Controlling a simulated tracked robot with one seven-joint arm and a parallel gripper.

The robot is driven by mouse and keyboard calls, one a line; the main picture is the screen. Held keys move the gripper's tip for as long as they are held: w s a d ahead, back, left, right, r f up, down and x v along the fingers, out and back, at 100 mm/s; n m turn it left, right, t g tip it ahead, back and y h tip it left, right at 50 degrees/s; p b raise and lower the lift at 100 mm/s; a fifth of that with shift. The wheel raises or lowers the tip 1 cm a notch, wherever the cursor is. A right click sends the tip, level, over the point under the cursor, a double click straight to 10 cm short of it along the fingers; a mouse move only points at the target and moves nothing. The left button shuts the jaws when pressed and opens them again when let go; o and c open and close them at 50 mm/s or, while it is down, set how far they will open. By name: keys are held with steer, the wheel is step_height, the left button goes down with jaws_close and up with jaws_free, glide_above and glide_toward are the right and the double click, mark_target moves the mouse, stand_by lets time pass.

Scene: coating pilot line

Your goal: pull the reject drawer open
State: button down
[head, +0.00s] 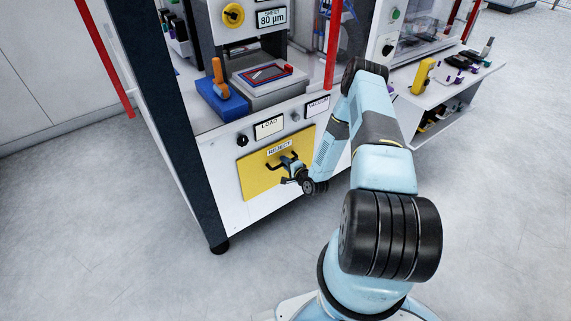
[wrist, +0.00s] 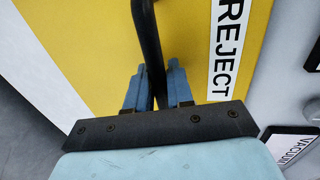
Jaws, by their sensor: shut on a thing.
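The reject drawer (head: 255,181) has a yellow front with a REJECT label, in the lower panel of the white machine. It looks flush with the panel in the head view. Its yellow front also fills much of the wrist view (wrist: 85,45). A dark bar handle (wrist: 146,35) stands out from the drawer front. My gripper (head: 288,168) is at the handle. In the wrist view, the two blue fingers of my gripper (wrist: 157,85) are shut on the handle, one on each side of the bar. Part of the handle is hidden behind my gripper in the head view.
Above the drawer are LOAD (head: 269,126) and VACUUM (head: 317,106) labels with knobs. A dark post (head: 175,130) stands left of the drawer. A white bench (head: 440,95) with small items is at the right. The floor in front of the drawer is clear on the left.

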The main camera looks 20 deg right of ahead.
steer(key=shift+f, duration=0.1)
steer(key=f+v, duration=0.2)
steer(key=v, duration=0.7)
steer(key=s+f+v, duration=0.1)
steer(key=f+v, duration=0.1)
steer(key=v, duration=0.8)
steer(key=shift+w, duration=0.15)
steer(key=c, duration=1.1)
jaws_free()
steer(key=shift+w, duration=0.1)
steer(key=shift+c, duration=0.2)
steer(key=v, duration=1.3)
steer(key=shift+s, duration=0.35)
steer(key=shift+d, duration=0.15)
